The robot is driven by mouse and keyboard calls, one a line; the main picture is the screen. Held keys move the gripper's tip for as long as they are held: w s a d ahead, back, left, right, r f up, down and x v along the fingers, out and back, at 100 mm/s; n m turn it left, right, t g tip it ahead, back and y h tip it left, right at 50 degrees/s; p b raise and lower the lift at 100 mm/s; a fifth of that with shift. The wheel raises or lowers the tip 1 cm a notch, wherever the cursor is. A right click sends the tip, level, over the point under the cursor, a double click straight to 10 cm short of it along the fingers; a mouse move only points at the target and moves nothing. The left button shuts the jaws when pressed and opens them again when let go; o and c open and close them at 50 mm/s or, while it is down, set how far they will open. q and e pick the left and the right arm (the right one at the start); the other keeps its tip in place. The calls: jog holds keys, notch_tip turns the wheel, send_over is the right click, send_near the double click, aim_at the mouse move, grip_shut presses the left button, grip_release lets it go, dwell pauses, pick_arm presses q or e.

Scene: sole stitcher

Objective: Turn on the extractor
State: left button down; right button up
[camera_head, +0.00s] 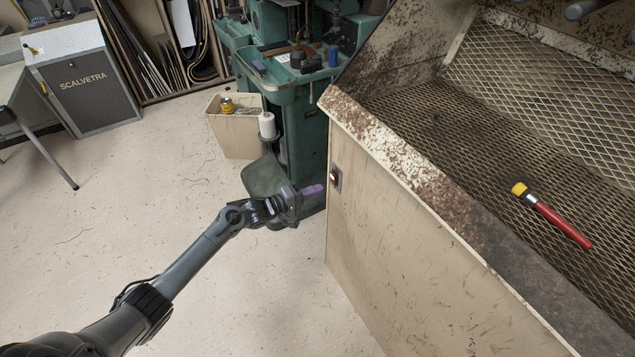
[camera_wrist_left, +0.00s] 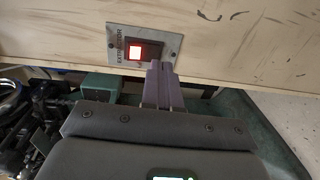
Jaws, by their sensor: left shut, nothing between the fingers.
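The extractor switch (camera_head: 334,177) sits on a small metal plate on the side panel of the beige extractor bench (camera_head: 385,235). In the left wrist view the switch (camera_wrist_left: 135,52) shows a bright red glow on its left part, and its right part is dark. My left gripper (camera_head: 318,190) is shut and empty, just left of the panel in the head view. Its purple fingertips (camera_wrist_left: 161,70) overlap the right edge of the switch in the wrist view. I cannot tell whether they touch it. My right gripper is out of view.
The bench has a dirty mesh top (camera_head: 480,130) with a red-handled brush (camera_head: 555,220) on it. A green machine (camera_head: 300,95) stands behind my gripper, with a bin (camera_head: 236,135) beside it. The floor at left is largely clear.

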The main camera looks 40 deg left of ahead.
pick_arm(q)
jog(key=f+p+v, duration=0.2)
jog(key=p+v, duration=0.1)
jog(key=v, duration=0.7)
jog(key=shift+s, duration=0.15)
